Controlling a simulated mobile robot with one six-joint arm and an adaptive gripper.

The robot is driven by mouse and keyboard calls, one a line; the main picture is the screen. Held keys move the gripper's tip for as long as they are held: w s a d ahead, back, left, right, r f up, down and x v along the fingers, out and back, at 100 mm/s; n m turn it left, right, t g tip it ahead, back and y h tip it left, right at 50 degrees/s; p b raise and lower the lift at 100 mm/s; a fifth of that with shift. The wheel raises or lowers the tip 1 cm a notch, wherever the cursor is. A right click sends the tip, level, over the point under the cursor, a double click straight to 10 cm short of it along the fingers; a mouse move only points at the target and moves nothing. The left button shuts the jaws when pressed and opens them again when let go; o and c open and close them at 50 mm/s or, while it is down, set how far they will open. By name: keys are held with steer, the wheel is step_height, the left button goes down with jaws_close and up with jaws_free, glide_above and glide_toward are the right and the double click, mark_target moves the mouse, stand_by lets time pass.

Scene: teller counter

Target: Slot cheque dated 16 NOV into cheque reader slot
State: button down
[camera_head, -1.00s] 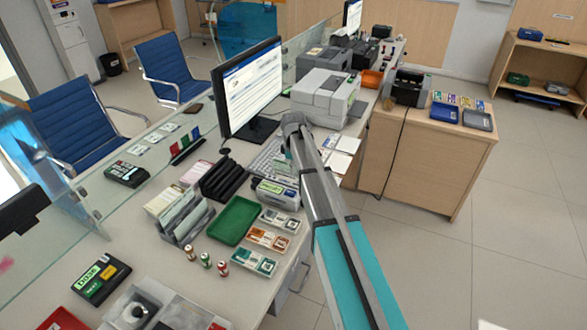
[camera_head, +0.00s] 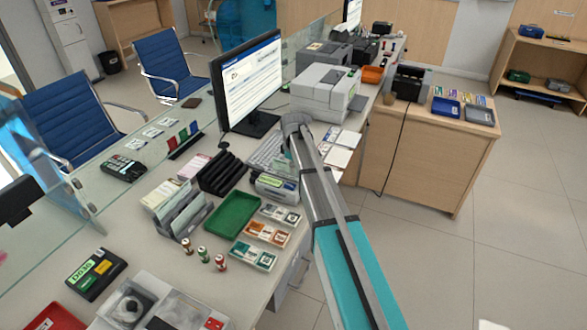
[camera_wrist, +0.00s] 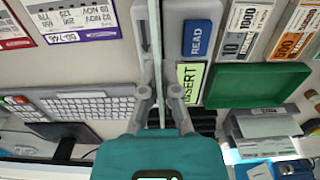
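In the wrist view my gripper (camera_wrist: 159,98) is shut on a thin sheet (camera_wrist: 157,60), seen edge-on, so its print and date are unreadable. The cheque reader (camera_wrist: 174,20), with a blue READ panel and a green INSERT label, lies directly beyond the fingers. The sheet lines up along the reader's body; I cannot tell whether its edge is inside the slot. In the head view the reader (camera_head: 276,187) stands beside the green tray, and my arm hides the gripper. Other cheques (camera_wrist: 82,20) lie at the upper left of the wrist view, one showing 09 NOV.
The green tray (camera_head: 213,234) and banknote holders (camera_head: 265,235) sit close to the reader. A keyboard (camera_wrist: 88,105), a monitor (camera_head: 247,85) and black racks (camera_head: 222,176) are nearby. A large printer (camera_head: 325,92) stands farther back. The glass screen runs along the counter's left.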

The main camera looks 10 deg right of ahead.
mark_target(293, 180)
steer(key=shift+f+b, duration=1.7)
steer(key=shift+f, duration=0.1)
steer(key=shift+f, duration=0.2)
steer(key=c, duration=0.7)
jaws_free()
steer(key=shift+r, duration=0.2)
steer(key=shift+r+p, duration=3.35)
steer(key=shift+s, duration=0.1)
steer(key=s+m, duration=0.3)
steer(key=s, duration=0.6)
steer(key=s+m, duration=0.4)
steer(key=s, duration=0.6)
steer(key=s+m, duration=0.3)
steer(key=s, duration=0.7)
steer(key=shift+m, duration=0.4)
